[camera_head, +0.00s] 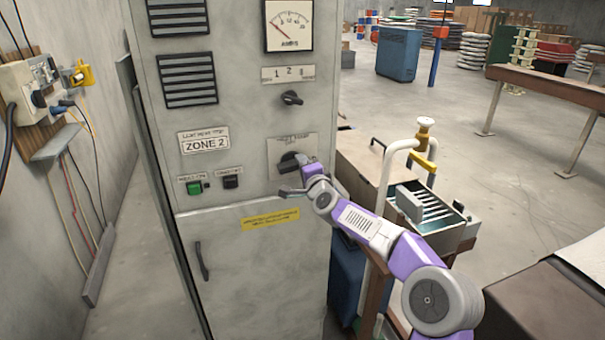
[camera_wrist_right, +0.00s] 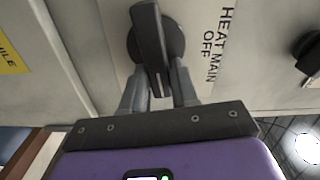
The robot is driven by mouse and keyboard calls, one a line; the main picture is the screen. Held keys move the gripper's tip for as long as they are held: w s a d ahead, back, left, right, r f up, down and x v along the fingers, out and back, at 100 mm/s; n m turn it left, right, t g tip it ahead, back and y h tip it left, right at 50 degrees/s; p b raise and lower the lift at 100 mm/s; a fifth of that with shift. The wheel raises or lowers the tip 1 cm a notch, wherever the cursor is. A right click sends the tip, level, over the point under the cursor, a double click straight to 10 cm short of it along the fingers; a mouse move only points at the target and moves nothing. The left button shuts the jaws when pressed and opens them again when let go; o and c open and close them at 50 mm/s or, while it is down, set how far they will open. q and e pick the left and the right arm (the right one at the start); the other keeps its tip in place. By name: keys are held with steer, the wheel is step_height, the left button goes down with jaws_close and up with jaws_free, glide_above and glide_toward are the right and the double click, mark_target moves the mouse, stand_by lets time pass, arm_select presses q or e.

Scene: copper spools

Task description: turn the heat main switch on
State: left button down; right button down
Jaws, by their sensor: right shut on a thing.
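The heat main switch (camera_head: 288,163) is a black rotary knob on the grey control cabinet (camera_head: 240,100). In the right wrist view the knob (camera_wrist_right: 150,45) sits beside a label (camera_wrist_right: 220,35) reading "HEAT MAIN OFF". My right gripper (camera_head: 292,176) is at the knob, with its fingers on either side of the handle. In the wrist view the right gripper (camera_wrist_right: 158,88) is shut on the knob's handle, and the fingertips are partly hidden behind it. My left gripper is not in view.
Above is another black selector knob (camera_head: 291,98) and an amps meter (camera_head: 289,25). A green button (camera_head: 194,188) and a black switch (camera_head: 230,182) sit to the left. A cart with a metal tray (camera_head: 440,213) stands close right of the cabinet.

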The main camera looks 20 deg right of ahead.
steer(key=shift+f+m+b, duration=0.2)
steer(key=shift+m+b, duration=0.4)
steer(key=shift+m, duration=0.3)
steer(key=c, duration=1)
jaws_free()
steer(key=shift+o, duration=0.2)
steer(key=s+b, duration=0.2)
steer(key=s, duration=0.5)
steer(key=shift+s+d, duration=0.15)
steer(key=shift+s, duration=0.15)
